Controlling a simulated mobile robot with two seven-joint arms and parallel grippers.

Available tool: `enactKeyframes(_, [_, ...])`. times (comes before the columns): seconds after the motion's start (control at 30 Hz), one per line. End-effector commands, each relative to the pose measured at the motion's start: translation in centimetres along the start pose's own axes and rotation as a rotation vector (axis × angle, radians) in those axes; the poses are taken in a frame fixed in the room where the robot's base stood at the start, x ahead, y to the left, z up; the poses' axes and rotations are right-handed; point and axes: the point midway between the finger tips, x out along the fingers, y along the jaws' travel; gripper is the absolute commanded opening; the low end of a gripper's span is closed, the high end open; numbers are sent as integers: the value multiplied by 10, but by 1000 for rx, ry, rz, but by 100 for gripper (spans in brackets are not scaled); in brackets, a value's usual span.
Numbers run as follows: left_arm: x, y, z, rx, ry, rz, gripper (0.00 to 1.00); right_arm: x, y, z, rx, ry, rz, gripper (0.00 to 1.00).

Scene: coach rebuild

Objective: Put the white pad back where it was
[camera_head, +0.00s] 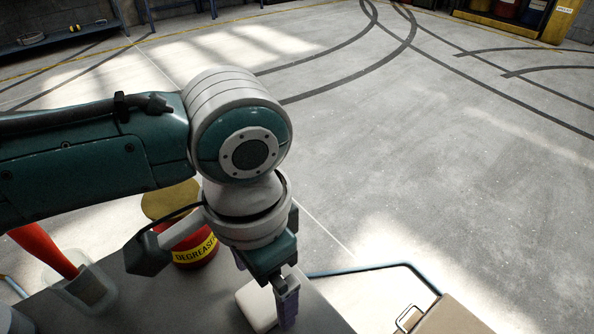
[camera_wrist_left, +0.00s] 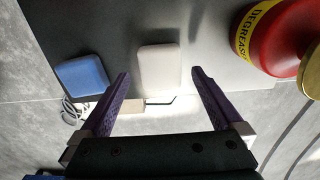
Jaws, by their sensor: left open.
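The white pad (camera_wrist_left: 160,68) lies on the grey tabletop (camera_wrist_left: 110,22), close to its edge. In the head view the pad (camera_head: 254,308) is partly hidden behind my left gripper (camera_head: 286,303), which points down at its right side. In the left wrist view my left gripper (camera_wrist_left: 160,76) is open, with one purple finger on each side of the pad's near end. Nothing is held. A gap shows between the pad and each finger in that view; I cannot tell the fingertips' height above the tabletop. My right gripper is not in view.
A red degreaser can (camera_head: 196,247) stands beside my left wrist. A blue pad (camera_wrist_left: 82,75) lies left of the white one. A pale container (camera_head: 88,292) with a red handle (camera_head: 45,250) stands at left. A brown case (camera_head: 450,317) is at lower right.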

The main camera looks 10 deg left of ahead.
Motion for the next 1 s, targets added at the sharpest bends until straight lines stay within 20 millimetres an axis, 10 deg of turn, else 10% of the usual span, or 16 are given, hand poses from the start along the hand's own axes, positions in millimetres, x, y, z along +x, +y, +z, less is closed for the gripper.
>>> enactKeyframes(0.4, [-85,0,-1,-1,2,0,100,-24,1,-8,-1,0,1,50])
enactKeyframes(0.67, [-93,3,0,1,6,7,100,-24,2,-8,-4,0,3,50])
enactKeyframes(1.0, [-86,63,22,-110,271,158,100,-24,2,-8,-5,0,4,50])
